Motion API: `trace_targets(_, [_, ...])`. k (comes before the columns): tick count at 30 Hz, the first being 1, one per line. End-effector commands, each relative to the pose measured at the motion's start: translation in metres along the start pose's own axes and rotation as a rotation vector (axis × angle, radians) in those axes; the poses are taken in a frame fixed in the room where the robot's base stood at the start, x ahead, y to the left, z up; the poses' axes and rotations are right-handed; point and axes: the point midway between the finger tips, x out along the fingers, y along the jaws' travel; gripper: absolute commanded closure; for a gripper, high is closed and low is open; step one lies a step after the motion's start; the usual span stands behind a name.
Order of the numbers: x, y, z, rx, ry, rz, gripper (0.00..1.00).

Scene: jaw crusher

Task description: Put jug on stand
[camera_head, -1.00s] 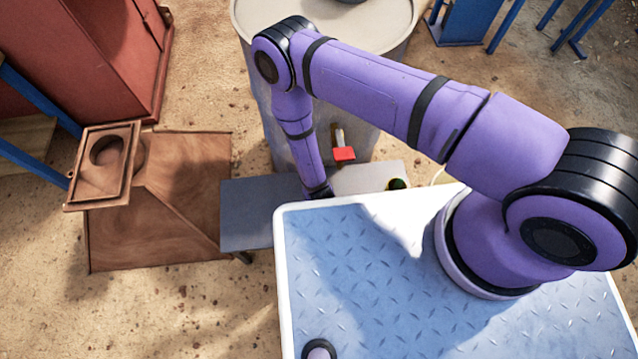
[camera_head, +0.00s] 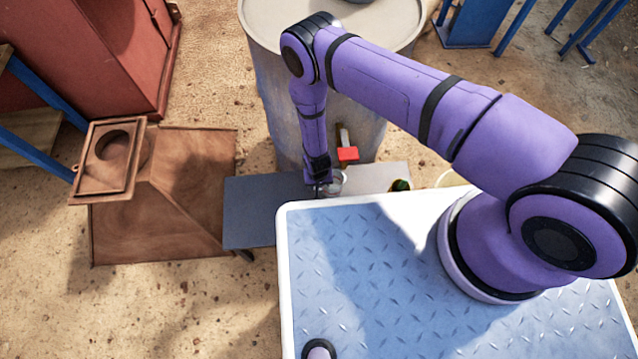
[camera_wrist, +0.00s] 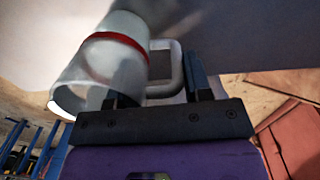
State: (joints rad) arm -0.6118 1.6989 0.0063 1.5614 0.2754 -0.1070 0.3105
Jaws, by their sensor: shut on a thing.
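The jug is a clear, pale cylinder with a red band and a side handle; it fills the upper left of the wrist view (camera_wrist: 90,68). My gripper (camera_wrist: 165,80) is shut on the jug by its handle. In the head view my gripper (camera_head: 322,186) is low beside the drum, with the jug (camera_head: 338,183) partly showing to its right. Below them is a flat surface, dark grey on the left (camera_head: 250,212) and pale on the right (camera_head: 375,174). I cannot tell surely which thing is the stand.
A large grey drum (camera_head: 275,95) stands just behind. A red-headed tool (camera_head: 347,154) and a small dark and green item (camera_head: 400,185) are near the pale surface. A brown hopper-like piece (camera_head: 165,215) and a red cabinet (camera_head: 100,50) are left. Open ground lies front left.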

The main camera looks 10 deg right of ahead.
Motion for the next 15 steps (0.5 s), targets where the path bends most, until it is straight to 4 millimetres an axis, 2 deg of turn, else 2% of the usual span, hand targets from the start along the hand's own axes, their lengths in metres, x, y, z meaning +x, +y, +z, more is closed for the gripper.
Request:
trace_targets(13, [0.0072,-0.0003,0.0003,0.000,0.000,0.000,0.94])
trace_targets(14, [0.0068,-0.0004,0.0002,0.000,0.000,0.000,0.47])
trace_targets(15, [0.0067,-0.0004,0.0002,0.000,0.000,0.000,0.38])
